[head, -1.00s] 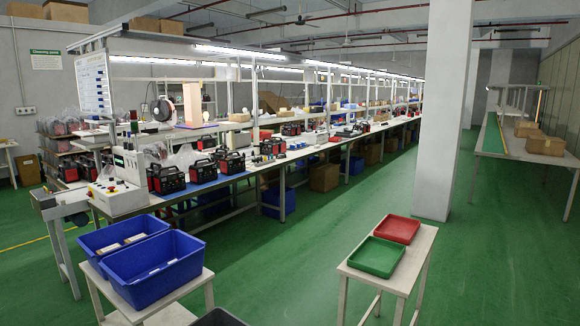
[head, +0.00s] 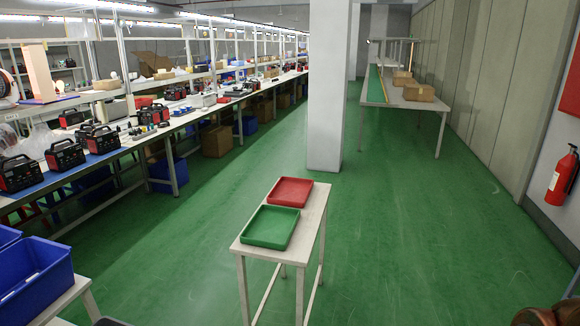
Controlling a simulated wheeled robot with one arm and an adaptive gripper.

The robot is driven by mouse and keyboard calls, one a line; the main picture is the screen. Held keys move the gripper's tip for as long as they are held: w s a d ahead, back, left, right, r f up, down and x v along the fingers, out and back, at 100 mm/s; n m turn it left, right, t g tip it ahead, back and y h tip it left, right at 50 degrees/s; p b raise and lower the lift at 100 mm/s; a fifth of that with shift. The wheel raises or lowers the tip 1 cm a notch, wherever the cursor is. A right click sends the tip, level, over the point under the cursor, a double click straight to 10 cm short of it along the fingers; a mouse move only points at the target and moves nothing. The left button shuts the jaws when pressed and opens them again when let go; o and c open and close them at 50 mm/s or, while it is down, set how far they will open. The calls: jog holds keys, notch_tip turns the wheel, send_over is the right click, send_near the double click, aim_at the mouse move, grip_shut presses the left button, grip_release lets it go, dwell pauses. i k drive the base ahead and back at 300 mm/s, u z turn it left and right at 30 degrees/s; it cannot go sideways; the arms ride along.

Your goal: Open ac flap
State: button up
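No AC unit or flap that I can make out shows in the head view. My gripper is not in view. The head view looks across a factory hall with a green floor, a long assembly bench and a white pillar.
A small white table (head: 312,222) with a red tray (head: 291,191) and a green tray (head: 270,228) stands close ahead. A workbench (head: 190,118) runs along the left. A blue bin (head: 35,280) is at lower left, a pillar (head: 328,90) ahead, an extinguisher (head: 562,178) at right. Green floor between is clear.

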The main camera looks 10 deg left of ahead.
aim_at(17, 172)
jog(key=i, duration=6.7)
jog(key=u, duration=3.5)
jog(key=i, duration=2.2)
jog(key=z, duration=0.05)
